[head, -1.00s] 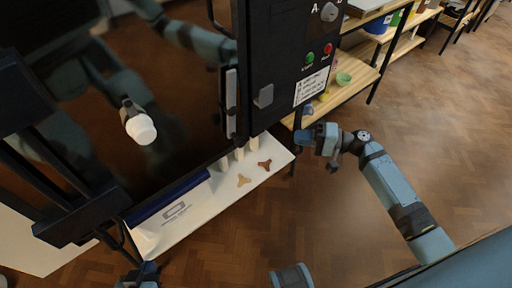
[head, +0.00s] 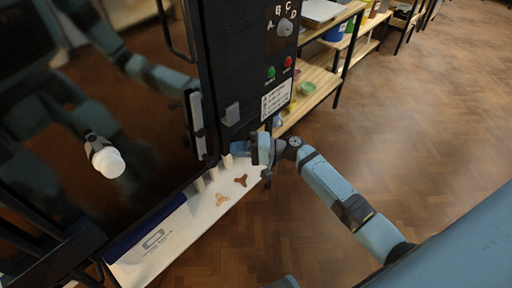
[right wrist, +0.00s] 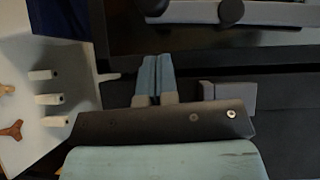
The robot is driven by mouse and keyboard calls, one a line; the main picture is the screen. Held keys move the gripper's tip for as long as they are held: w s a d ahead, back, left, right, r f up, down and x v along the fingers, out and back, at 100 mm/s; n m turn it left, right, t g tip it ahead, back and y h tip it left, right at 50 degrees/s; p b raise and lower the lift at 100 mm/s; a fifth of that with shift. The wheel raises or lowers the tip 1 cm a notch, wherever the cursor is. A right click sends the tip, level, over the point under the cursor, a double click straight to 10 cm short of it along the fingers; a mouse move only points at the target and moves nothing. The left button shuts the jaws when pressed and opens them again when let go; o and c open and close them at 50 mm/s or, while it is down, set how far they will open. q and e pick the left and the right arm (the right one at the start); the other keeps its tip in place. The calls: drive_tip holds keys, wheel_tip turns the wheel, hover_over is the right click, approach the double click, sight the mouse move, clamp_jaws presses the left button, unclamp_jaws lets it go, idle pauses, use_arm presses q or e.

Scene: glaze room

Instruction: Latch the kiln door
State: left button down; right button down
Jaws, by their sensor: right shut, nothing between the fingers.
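The kiln door (head: 105,90) is a large dark glossy panel at the left of the head view, with my arm mirrored in it. A long light-grey latch piece (head: 197,113) stands upright at its right edge. A small grey block (head: 231,113) sits on the kiln front beside it; it also shows in the right wrist view (right wrist: 228,98). My right gripper (head: 238,147) is just below that block, pointing left. In the right wrist view its fingers (right wrist: 156,75) are together and empty, before the dark kiln front. I cannot tell whether they touch it.
A white shelf (head: 150,262) below the door holds pale posts (right wrist: 50,99), a brown three-armed piece (head: 240,181) and a tan one (head: 222,199). A control panel (head: 281,50) is above my right gripper. Wooden shelving (head: 318,82) stands behind. The floor at right is clear.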

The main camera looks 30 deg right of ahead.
drive_tip(key=a, duration=0.2)
drive_tip(key=s+a, duration=0.1)
drive_tip(key=shift+a+f, duration=0.15)
drive_tip(key=shift+a, duration=0.2)
drive_tip(key=shift+s, duration=0.1)
